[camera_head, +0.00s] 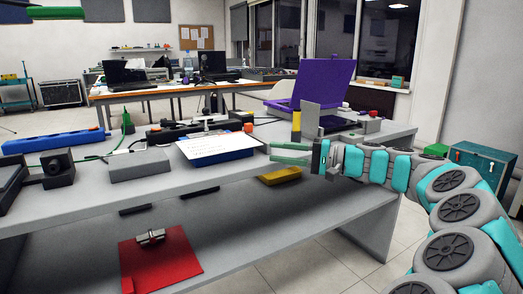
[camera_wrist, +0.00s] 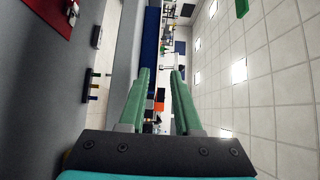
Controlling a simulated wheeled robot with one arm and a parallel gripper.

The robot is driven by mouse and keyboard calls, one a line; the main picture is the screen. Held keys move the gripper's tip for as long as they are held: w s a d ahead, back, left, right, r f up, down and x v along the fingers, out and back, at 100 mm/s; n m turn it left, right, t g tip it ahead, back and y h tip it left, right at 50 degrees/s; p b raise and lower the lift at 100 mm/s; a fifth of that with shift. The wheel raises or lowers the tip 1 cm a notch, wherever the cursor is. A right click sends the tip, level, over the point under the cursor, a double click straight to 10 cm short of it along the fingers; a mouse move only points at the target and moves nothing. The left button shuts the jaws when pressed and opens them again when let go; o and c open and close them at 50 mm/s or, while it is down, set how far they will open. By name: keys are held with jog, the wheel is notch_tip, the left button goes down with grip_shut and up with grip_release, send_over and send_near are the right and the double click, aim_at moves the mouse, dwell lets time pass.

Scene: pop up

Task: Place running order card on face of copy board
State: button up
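A white sheet with faint writing (camera_head: 205,144) lies on a blue clipboard (camera_head: 232,156) at the front edge of the desk. A red clipboard (camera_head: 170,262) with a metal clip lies on the lower shelf; its red face also shows in the wrist view (camera_wrist: 47,14). I cannot tell for sure which of these is the running order card or the copy board. My gripper (camera_head: 273,152) is just right of the blue clipboard, near the desk edge. Its two green fingers (camera_wrist: 160,72) are apart, with nothing visibly held between them.
The desk (camera_head: 80,205) holds a blue power strip (camera_head: 52,141), a black camera-like box (camera_head: 57,167), a grey box (camera_head: 138,165) and cables. A purple open case (camera_head: 323,82) and an upright grey plate (camera_head: 310,119) stand behind my gripper. A yellow tray (camera_head: 280,176) is below it.

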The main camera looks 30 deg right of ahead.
jog(key=v, duration=0.3)
jog(key=shift+s+d, duration=0.2)
jog(key=shift+d, duration=0.1)
jog(key=s+a+f+n+g, duration=0.2)
jog(key=a+g, duration=0.1)
jog(key=a, duration=0.5)
jog(key=s+a+f+n+g, duration=0.1)
jog(key=a+f+n+g, duration=0.15)
jog(key=a, duration=0.65)
jog(key=s+a+f+n+g, duration=0.1)
jog(key=s+a+g, duration=0.15)
jog(key=a, duration=0.55)
jog(key=s+a+f+n+g+h, duration=0.2)
jog(key=s+a+f+g+h, duration=0.2)
jog(key=s+a+f, duration=0.35)
jog(key=s+d+f+n+g+h, duration=0.1)
jog(key=s+d+f+h, duration=0.2)
jog(key=s+f, duration=0.3)
jog(key=s+d+f+g+h, duration=0.1)
jog(key=s+d+f+h, duration=0.2)
jog(key=s, duration=1)
notch_tip(320, 180, down, 4)
jog(key=h, duration=0.2)
jog(key=shift+s+d+n+g+h, duration=0.3)
jog(key=shift+d+n+g, duration=0.05)
jog(key=shift+d+g, duration=0.05)
